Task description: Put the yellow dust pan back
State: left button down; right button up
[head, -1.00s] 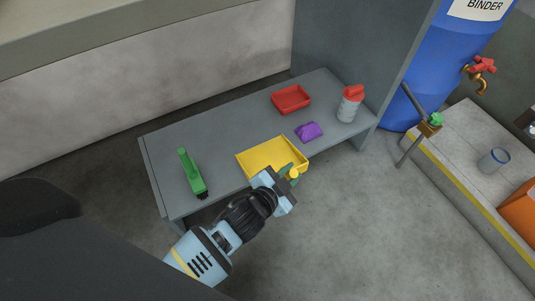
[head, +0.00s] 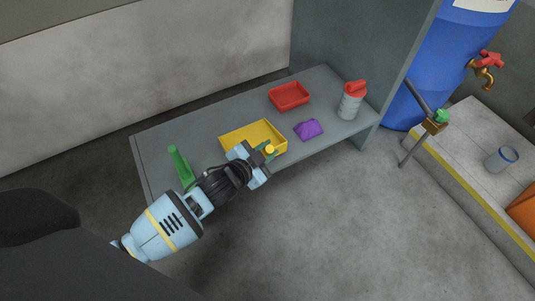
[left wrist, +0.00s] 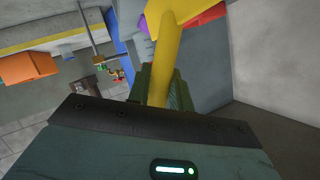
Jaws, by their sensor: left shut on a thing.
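The yellow dust pan (head: 252,135) is over the front edge of the grey bench (head: 225,108) in the head view. I cannot tell whether it rests on the bench top or hangs just above it. My left gripper (head: 265,152) is shut on its handle at the near side. In the left wrist view the yellow handle (left wrist: 161,75) runs up between the green fingers (left wrist: 160,88). My right gripper is not in view.
On the bench are a green brush (head: 180,164) at left, a red tray (head: 289,96), a purple object (head: 308,129) and a red-capped bottle (head: 351,100). A blue barrel (head: 450,60) stands right. The floor in front is clear.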

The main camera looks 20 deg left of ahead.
pick_arm(q)
jog(key=shift+f, duration=0.7)
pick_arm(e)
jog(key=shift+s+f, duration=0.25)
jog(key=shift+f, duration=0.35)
pick_arm(q)
jog(key=shift+f, duration=0.15)
jog(key=c, duration=1.3)
grip_release()
jog(key=shift+o, duration=0.2)
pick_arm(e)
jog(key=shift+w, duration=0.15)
pick_arm(q)
jog(key=shift+r, duration=0.25)
jog(key=p+v, duration=0.4)
jog(key=v, duration=0.8)
jog(key=shift+p, duration=0.3)
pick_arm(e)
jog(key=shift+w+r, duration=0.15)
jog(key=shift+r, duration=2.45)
